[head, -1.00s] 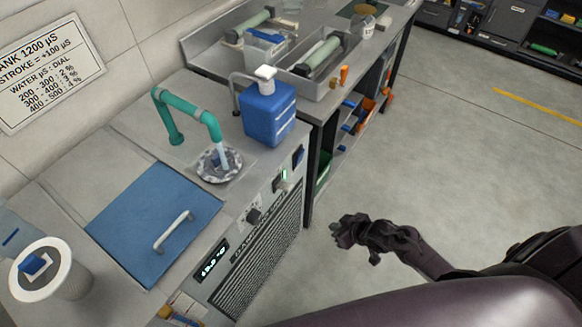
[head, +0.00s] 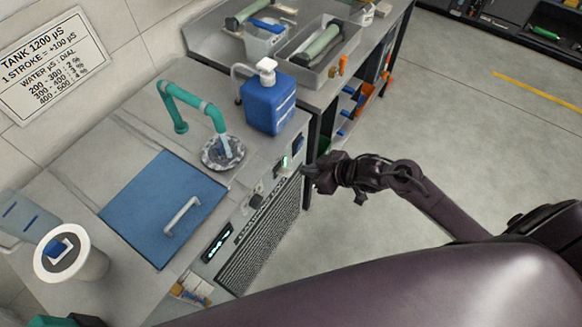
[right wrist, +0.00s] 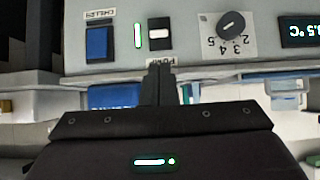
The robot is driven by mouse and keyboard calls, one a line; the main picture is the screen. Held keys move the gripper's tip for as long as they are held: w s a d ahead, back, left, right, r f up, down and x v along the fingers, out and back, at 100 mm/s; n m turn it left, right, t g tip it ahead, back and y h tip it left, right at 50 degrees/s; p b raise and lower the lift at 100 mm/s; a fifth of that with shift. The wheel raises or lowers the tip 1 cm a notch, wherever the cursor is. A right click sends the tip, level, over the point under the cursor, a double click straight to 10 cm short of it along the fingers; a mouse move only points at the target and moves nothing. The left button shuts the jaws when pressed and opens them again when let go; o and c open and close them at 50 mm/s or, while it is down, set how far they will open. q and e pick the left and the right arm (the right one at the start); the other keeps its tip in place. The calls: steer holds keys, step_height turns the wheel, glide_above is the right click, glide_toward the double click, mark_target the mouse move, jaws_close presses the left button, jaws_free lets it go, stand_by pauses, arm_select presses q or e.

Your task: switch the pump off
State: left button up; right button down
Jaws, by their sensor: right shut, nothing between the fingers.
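The pump switch (right wrist: 160,33) is a white and black rocker on the front panel in the right wrist view, where the panel appears upside down. Its PUMP label is partly hidden behind my fingers. A green light (right wrist: 137,35) beside it is lit and also shows in the head view (head: 284,161). My right gripper (head: 307,172) is shut and empty in front of the panel. In the right wrist view its fingertips (right wrist: 158,70) line up with the switch, just on its label side; I cannot tell whether they touch the panel. My left gripper is not in view.
A blue chiller switch (right wrist: 97,43) and a numbered dial (right wrist: 231,25) flank the pump switch. Water runs from the teal spout (head: 203,108) into the drain. A blue jug (head: 268,105) stands on the counter above the panel. The floor to the right is clear.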

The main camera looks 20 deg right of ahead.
mark_target(292, 171)
steer(key=x, duration=0.7)
steer(key=shift+w+a+f, duration=0.15)
steer(key=shift+w, duration=0.1)
steer(key=shift+s+f, duration=0.15)
steer(key=shift+f, duration=0.1)
steer(key=shift+b, duration=0.4)
steer(key=shift+t, duration=0.3)
steer(key=f+t+y+b, duration=0.1)
steer(key=t+b, duration=0.1)
steer(key=b, duration=0.2)
steer(key=s+d+f+t+y+b, duration=0.1)
steer(key=t+y+b, duration=0.1)
steer(key=b, duration=0.2)
steer(key=f+t+y+b, duration=0.2)
steer(key=b, duration=0.2)
steer(key=shift+s+d+b, duration=0.2)
steer(key=shift+s+b, duration=0.05)
steer(key=shift+b, duration=0.05)
